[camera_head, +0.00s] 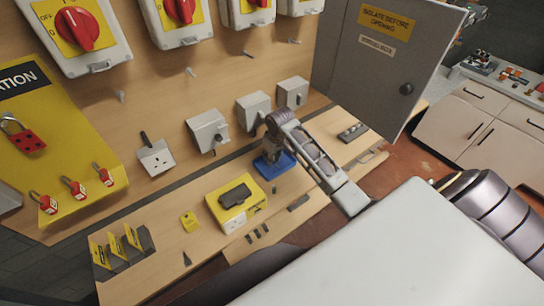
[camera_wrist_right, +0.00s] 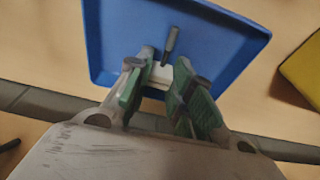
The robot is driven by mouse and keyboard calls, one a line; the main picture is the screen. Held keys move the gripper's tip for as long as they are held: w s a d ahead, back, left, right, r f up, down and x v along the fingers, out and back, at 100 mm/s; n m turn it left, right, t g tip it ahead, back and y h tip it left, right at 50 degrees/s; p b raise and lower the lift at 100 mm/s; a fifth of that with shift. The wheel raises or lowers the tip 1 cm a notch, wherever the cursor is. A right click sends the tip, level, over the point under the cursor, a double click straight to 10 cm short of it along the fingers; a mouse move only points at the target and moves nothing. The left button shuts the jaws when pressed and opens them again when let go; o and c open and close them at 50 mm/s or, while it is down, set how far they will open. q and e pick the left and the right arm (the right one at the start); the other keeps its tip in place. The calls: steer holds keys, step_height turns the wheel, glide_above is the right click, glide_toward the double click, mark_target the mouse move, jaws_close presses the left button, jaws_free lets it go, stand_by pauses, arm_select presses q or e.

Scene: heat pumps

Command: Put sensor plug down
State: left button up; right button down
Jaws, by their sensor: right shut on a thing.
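My right gripper (camera_head: 273,152) is over the blue tray (camera_head: 283,168) on the wooden bench. In the right wrist view the green-padded fingers (camera_wrist_right: 158,95) are shut on the sensor plug (camera_wrist_right: 161,74), a small pale block. A dark, thin part (camera_wrist_right: 171,42) shows just past it, over the tray's floor. The blue tray (camera_wrist_right: 112,30) fills the top middle of that view. Whether the plug touches the tray is hard to tell. In the head view the gripper hides the plug. My left gripper is not in view.
A yellow box (camera_head: 229,215) with a dark item on top stands left of the tray. Grey socket boxes (camera_head: 208,131) line the wall behind. A grey cabinet door (camera_head: 375,65) stands open at the right. A flat dark item (camera_head: 352,132) lies right of the tray.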

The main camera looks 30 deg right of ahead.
mark_target(276, 164)
steer(key=c, duration=1.3)
jaws_free()
steer(key=shift+o, duration=0.2)
steer(key=b+v, duration=0.1)
steer(key=v, duration=1.1)
steer(key=shift+b, duration=0.3)
steer(key=shift+r, duration=0.1)
steer(key=shift+s, duration=0.1)
